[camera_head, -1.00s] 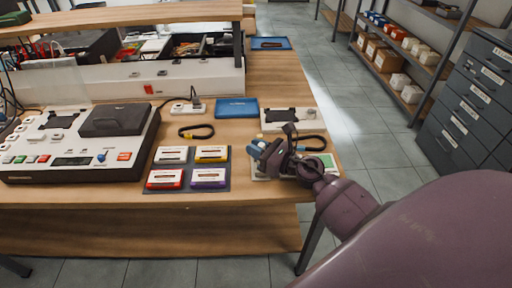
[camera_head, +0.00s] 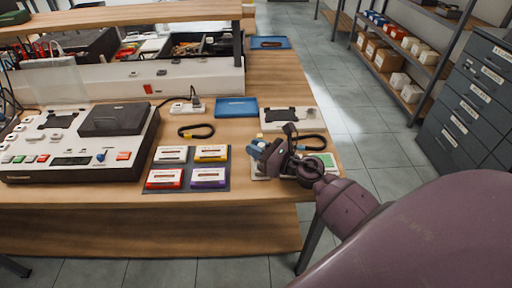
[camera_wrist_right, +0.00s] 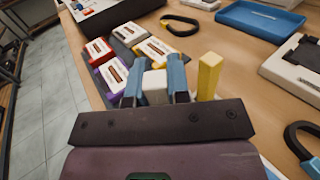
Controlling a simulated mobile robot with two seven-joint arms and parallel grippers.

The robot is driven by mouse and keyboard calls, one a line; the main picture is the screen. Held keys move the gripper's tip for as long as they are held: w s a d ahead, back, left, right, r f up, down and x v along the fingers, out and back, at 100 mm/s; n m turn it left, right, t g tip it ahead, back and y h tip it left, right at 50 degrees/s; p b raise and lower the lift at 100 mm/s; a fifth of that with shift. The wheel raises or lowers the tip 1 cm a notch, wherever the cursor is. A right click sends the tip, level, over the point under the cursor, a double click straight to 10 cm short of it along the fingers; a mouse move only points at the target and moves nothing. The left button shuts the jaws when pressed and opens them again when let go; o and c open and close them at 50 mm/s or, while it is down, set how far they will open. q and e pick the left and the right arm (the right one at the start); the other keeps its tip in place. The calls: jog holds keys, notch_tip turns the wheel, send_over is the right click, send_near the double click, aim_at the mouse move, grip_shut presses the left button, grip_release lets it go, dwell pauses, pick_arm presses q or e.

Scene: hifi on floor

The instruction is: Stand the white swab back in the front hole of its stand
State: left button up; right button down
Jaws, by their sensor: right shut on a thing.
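My right gripper (camera_head: 257,149) is over the right end of the bench, with blue fingertips. In the right wrist view the gripper (camera_wrist_right: 155,88) is shut on a white block-like piece, the white swab (camera_wrist_right: 155,86), held between the two blue fingers. A yellow upright stick (camera_wrist_right: 209,76) stands just to the right of the fingers, apart from them; its tip shows in the head view (camera_head: 260,136). The swab's lower end, the stand and its front hole are hidden behind the gripper. My left gripper is not in view.
Several cassettes (camera_head: 188,167) lie on a dark mat left of the gripper. A blue tray (camera_head: 237,107), a black strap loop (camera_head: 197,131) and a white device (camera_head: 288,118) lie behind. A large tape deck (camera_head: 80,145) fills the left. The bench's right edge is close.

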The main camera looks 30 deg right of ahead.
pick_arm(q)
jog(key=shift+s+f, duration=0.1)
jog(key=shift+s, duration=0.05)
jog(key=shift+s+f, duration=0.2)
pick_arm(e)
jog(key=shift+f, duration=0.15)
jog(key=shift+f, duration=0.15)
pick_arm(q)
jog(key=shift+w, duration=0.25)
pick_arm(e)
jog(key=shift+s+f, duration=0.1)
jog(key=shift+f, duration=0.05)
pick_arm(q)
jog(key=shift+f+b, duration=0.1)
jog(key=shift+b, duration=0.2)
pick_arm(e)
jog(key=shift+f, duration=0.15)
jog(key=c, duration=1.3)
grip_release()
jog(key=o, duration=0.3)
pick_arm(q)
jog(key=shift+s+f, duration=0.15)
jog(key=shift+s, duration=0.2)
pick_arm(e)
jog(key=shift+r, duration=0.25)
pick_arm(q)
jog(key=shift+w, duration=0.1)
